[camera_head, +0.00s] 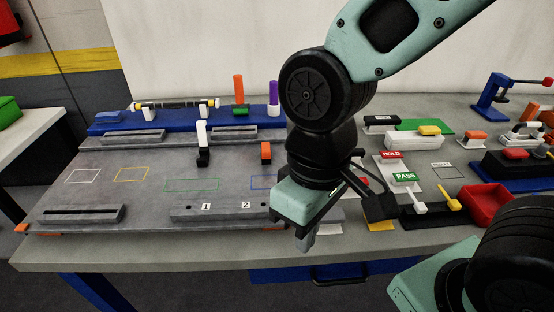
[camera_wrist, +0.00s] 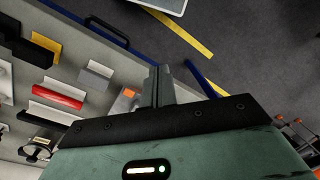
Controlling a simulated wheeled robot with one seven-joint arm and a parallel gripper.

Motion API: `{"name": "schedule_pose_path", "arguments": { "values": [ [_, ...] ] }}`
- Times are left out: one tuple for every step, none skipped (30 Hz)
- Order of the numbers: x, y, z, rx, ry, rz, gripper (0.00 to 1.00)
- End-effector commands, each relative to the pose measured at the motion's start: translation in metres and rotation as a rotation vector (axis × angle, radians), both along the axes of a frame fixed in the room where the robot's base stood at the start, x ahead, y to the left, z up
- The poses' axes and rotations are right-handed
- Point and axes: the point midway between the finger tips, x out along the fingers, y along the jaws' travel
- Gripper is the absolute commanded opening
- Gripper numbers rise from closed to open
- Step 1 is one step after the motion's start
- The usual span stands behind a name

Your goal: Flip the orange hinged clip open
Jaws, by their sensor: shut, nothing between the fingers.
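The orange hinged clip (camera_head: 266,150), as far as I can tell, is a small orange piece with a dark base at the back of the grey fixture plate, left of my arm. A similar white clip (camera_head: 201,133) on a black base stands upright to its left. My gripper (camera_head: 305,242) points down near the table's front edge, in front and to the right of the orange clip and apart from it. Its fingers are together and empty in the wrist view (camera_wrist: 158,78). A small orange patch (camera_wrist: 130,93) shows beside the fingers there; I cannot tell which part it is.
The grey fixture plate (camera_head: 150,180) has slotted blocks and coloured outlines. A blue rack (camera_head: 110,123) with orange and purple cylinders stands behind. HOLD (camera_head: 391,155) and PASS (camera_head: 404,177) blocks and a red tray (camera_head: 487,203) lie right. A drawer handle (camera_wrist: 106,32) is below the edge.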

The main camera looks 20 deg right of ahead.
Motion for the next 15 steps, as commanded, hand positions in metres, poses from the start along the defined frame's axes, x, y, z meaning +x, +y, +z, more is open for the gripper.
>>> {"name": "schedule_pose_path", "arguments": {
  "values": [
    [0.008,-0.004,-0.007,0.012,0.069,-0.117,0.0],
    [0.013,-0.005,-0.01,0.025,0.116,-0.197,0.0],
    [0.02,-0.007,-0.014,0.044,0.189,-0.318,0.0],
    [0.027,-0.008,-0.017,0.063,0.246,-0.416,0.0],
    [0.035,-0.01,-0.02,0.086,0.308,-0.52,0.0],
    [0.047,-0.012,-0.024,0.121,0.391,-0.661,0.0],
    [0.057,-0.014,-0.027,0.15,0.456,-0.768,0.0],
    [0.068,-0.017,-0.029,0.183,0.518,-0.873,0.0],
    [0.084,-0.022,-0.032,0.231,0.6,-1.009,0.0],
    [0.096,-0.027,-0.034,0.271,0.662,-1.109,0.0],
    [0.11,-0.033,-0.036,0.312,0.722,-1.207,0.0],
    [0.128,-0.042,-0.038,0.371,0.796,-1.329,0.0],
    [0.141,-0.051,-0.04,0.417,0.85,-1.415,0.0],
    [0.154,-0.06,-0.042,0.463,0.901,-1.495,0.0],
    [0.17,-0.073,-0.045,0.524,0.961,-1.593,0.0]
  ]
}}
